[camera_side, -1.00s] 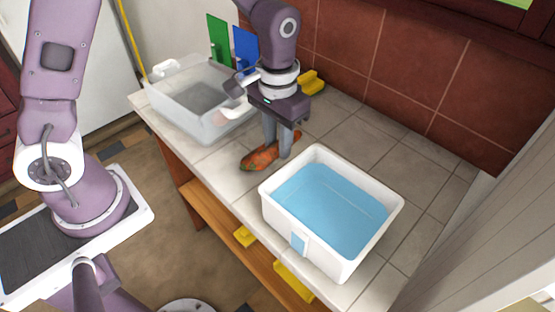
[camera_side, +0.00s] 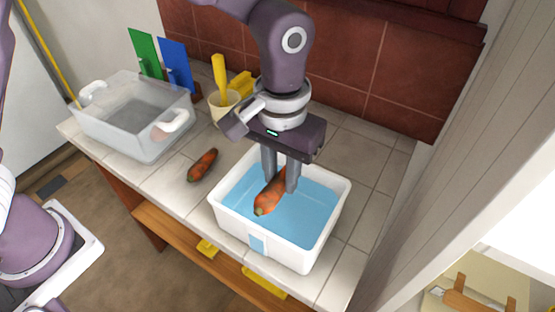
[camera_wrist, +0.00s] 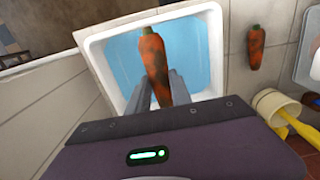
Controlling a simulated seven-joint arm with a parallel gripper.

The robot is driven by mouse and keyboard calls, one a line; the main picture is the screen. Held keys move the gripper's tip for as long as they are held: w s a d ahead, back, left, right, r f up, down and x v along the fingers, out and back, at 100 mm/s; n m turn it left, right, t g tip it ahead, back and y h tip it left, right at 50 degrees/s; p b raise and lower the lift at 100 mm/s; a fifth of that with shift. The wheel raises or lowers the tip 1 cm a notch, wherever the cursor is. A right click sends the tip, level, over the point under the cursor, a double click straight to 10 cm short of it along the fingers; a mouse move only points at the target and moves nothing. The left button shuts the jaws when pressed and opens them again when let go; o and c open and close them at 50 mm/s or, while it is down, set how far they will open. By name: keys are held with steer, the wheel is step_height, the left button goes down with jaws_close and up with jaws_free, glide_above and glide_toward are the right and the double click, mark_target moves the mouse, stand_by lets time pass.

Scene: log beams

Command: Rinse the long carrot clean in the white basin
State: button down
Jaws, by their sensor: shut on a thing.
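The long carrot (camera_side: 269,199) is orange with dark dirt patches and a green tip. My gripper (camera_side: 280,182) is shut on it and holds it over or in the water of the white basin (camera_side: 229,220); whether it touches the water I cannot tell. In the wrist view the carrot (camera_wrist: 154,60) lies between the fingers (camera_wrist: 162,88), with the basin's white rim (camera_wrist: 102,75) around the blue water. A second, shorter carrot (camera_side: 202,165), also with dark patches, lies on the counter left of the basin.
A clear bin with white handles (camera_side: 135,115) stands at the counter's left. A cup with a yellow-handled tool (camera_side: 222,98) stands behind the short carrot. Green (camera_side: 145,53) and blue (camera_side: 176,62) boards stand at the back. The tiled counter right of the basin is free.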

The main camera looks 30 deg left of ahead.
steer(key=shift+f, duration=4.8)
stand_by(0.5)
steer(key=shift+r, duration=6.35)
